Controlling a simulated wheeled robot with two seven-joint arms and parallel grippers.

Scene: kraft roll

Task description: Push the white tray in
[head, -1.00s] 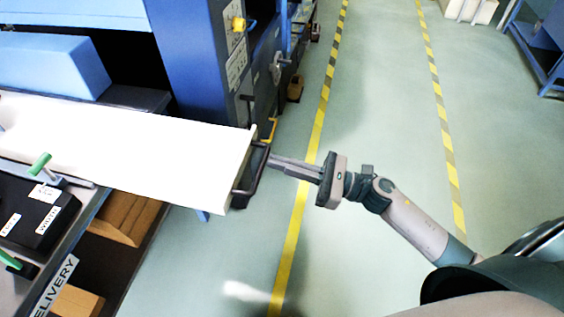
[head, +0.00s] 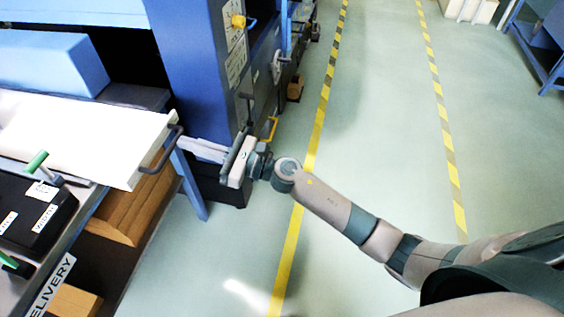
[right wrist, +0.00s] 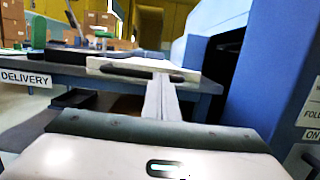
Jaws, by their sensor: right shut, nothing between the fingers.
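The white tray (head: 85,135) lies on the left in the head view, sticking out over the edge of the machine. Its dark handle (head: 162,150) is on its right end. My right gripper (head: 183,145) is shut and empty, with its fingertips at the handle. In the right wrist view the shut fingers (right wrist: 161,85) reach to the handle (right wrist: 135,71) on the front of the white tray (right wrist: 150,63). I cannot tell for certain if they touch it. My left gripper is not in view.
A blue machine column (head: 200,70) with a yellow knob stands behind the fingers. A black box (head: 35,215) and a green-handled lever (head: 38,162) sit in front of the tray. A DELIVERY label (right wrist: 25,78) marks the bench edge.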

